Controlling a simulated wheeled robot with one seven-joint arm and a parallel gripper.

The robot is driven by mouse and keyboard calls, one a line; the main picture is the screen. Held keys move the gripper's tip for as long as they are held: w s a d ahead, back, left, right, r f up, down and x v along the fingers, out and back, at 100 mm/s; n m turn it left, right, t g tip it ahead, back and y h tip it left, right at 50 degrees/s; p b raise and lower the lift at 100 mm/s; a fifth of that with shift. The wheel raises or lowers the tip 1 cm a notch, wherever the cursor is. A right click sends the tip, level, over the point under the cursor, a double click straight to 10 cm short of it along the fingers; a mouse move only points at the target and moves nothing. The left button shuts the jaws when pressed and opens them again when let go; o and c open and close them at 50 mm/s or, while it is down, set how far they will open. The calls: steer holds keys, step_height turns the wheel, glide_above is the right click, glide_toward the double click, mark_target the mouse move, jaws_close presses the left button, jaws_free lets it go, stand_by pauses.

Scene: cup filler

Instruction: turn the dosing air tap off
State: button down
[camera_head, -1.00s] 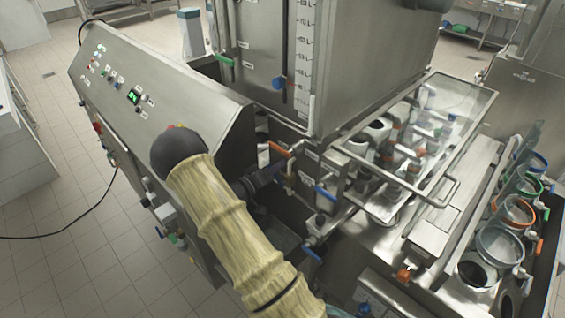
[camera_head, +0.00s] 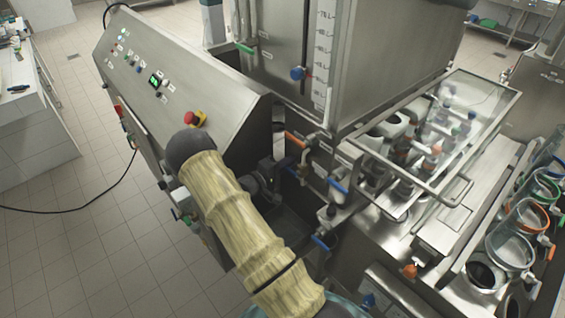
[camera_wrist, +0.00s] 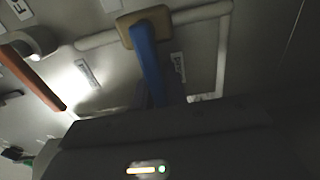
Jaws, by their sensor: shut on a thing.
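In the wrist view a blue lever handle (camera_wrist: 148,62) hangs from a pale pipe joint, with a small label beside it, too blurred to read. My gripper (camera_wrist: 160,102) is shut on the blue lever's lower end; its fingertips are mostly hidden behind its dark body. An orange lever (camera_wrist: 35,78) is to the left, apart from it. In the head view my gripper (camera_head: 268,180) is a dark shape beside the tap pipes. An orange tap handle (camera_head: 296,140) and a blue tap handle (camera_head: 338,185) show near it. I cannot tell which tap here is the held one.
The sloped control panel (camera_head: 180,90) with a red emergency button (camera_head: 196,118) stands close to my arm. A steel tank (camera_head: 380,50) rises behind the taps. Another blue handle (camera_head: 320,243) is lower, near my sleeve. Glass-covered filler parts (camera_head: 440,130) are to the right.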

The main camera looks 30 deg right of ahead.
steer(key=shift+w+a+f, duration=0.1)
stand_by(0.3)
steer(key=c, duration=1.4)
jaws_free()
steer(key=shift+c, duration=0.2)
steer(key=s+a+b, duration=0.2)
steer(key=a+b, duration=0.2)
steer(key=a, duration=1.3)
steer(key=shift+a+b, duration=0.15)
steer(key=shift+b, duration=0.15)
steer(key=shift+f, duration=0.1)
